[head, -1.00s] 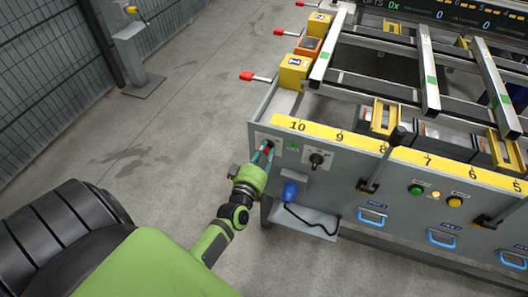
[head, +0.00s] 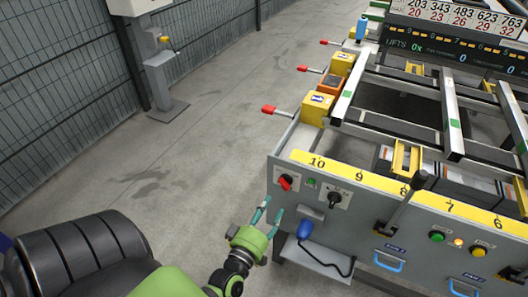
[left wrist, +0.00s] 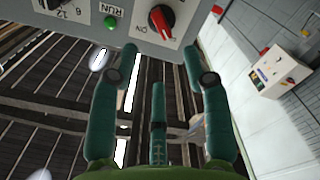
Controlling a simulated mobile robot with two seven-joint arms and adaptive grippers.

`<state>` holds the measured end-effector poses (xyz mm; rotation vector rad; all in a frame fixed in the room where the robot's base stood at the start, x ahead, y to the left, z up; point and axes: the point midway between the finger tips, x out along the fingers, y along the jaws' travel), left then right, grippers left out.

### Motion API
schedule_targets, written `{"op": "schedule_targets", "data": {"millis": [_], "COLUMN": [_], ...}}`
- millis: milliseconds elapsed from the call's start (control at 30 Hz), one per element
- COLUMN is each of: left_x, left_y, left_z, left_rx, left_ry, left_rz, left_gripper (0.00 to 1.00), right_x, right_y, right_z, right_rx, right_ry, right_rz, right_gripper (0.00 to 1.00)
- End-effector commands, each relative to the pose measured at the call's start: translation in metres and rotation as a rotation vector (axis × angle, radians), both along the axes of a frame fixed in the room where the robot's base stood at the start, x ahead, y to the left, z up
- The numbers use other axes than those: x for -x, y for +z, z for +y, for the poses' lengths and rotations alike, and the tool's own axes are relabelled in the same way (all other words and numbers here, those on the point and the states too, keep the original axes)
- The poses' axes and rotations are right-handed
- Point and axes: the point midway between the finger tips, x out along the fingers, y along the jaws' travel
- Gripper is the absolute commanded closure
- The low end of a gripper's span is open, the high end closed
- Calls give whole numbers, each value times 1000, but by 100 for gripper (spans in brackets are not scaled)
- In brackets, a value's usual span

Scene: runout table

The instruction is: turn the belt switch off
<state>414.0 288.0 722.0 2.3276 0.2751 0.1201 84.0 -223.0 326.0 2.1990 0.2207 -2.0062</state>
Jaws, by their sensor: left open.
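The belt switch (head: 286,182) is a red rotary handle on a black base at the left end of the grey panel. It also shows in the left wrist view (left wrist: 161,20), where its handle slants and its pale-marked end points to the lower right. The ON label (left wrist: 136,33) lies to the lower left of the knob there, apart from that end. My left gripper (head: 271,213) is open and empty, below and to the left of the switch and apart from it. In the left wrist view its fingers (left wrist: 160,56) are spread below the knob. My right gripper is out of view.
A green RUN lamp (head: 310,183) and a black selector knob (head: 333,199) sit right of the switch. A black lever (head: 405,200) stands farther right.

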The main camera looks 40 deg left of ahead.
Motion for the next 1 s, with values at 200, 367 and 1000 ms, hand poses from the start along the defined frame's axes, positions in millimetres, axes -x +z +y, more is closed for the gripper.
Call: {"op": "schedule_targets", "data": {"millis": [200, 367, 1000], "left_x": [23, 26, 28], "left_y": [0, 1, -45], "left_z": [-6, -6, -24], "left_rx": [1, 1, -50], "left_ry": [0, 0, -64], "left_rz": [0, -3, 142], "left_gripper": [52, 52, 52], "right_x": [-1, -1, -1], "right_y": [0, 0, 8], "right_z": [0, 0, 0], "right_rx": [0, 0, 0], "right_ry": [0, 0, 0], "right_rz": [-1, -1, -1], "right_gripper": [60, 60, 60]}}
